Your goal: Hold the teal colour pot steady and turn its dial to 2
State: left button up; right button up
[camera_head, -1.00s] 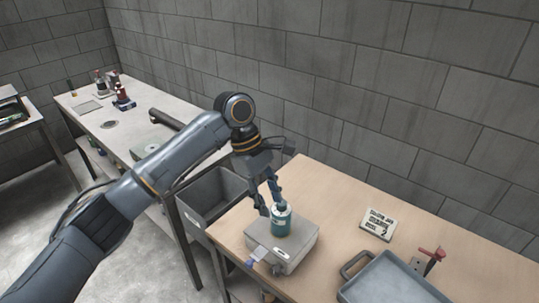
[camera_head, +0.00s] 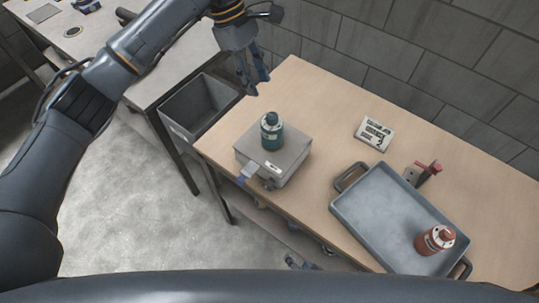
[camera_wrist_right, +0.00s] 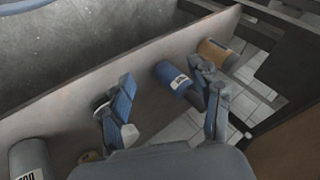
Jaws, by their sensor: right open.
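The teal colour pot (camera_head: 271,136) stands upright on a grey box (camera_head: 290,160) near the table's left end. Its dial (camera_head: 270,119) is on top; the setting is too small to read. My left gripper (camera_head: 257,83) is open and empty above and behind the pot, apart from it. My right gripper (camera_head: 300,263) shows only as a small part below the table's front edge. In the right wrist view my right gripper (camera_wrist_right: 166,90) is open, with nothing between its fingers, and the pot is out of view.
A sign card (camera_head: 374,134) lies on the wooden table. A grey tray (camera_head: 375,215) holds a red-brown pot (camera_head: 435,240); a red-handled fixture (camera_head: 428,172) stands behind it. A grey bin (camera_head: 200,105) is left of the table. Below, a blue can (camera_wrist_right: 172,78) is near my right fingers.

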aim_at(273, 115)
jog(key=w+a+r+m+t, duration=0.4)
jog(key=r+m, duration=0.3)
jog(key=r, duration=0.4)
jog(key=w+a+r+m+t+y, duration=0.1)
jog(key=w+a+r+m+t, duration=0.15)
jog(key=a+r+m, duration=0.7)
jog(key=w+a+r+m+t, duration=0.25)
jog(key=w+r+m, duration=0.3)
jog(key=r, duration=0.85)
jog(key=w+d+r+m+t+h, duration=0.2)
jog(key=w+d+r+m+h, duration=0.35)
jog(key=m, duration=0.35)
jog(key=w, duration=0.4)
jog(key=w+d, duration=0.1)
jog(key=w, duration=0.8)
jog(key=shift+w+d+f, duration=0.2)
jog(key=shift+w+f, duration=0.05)
jog(key=shift+f, duration=0.1)
pick_arm(q)
jog(key=shift+s+r, duration=0.15)
jog(key=shift+s, duration=0.05)
pick_arm(e)
jog(key=c, duration=1.3)
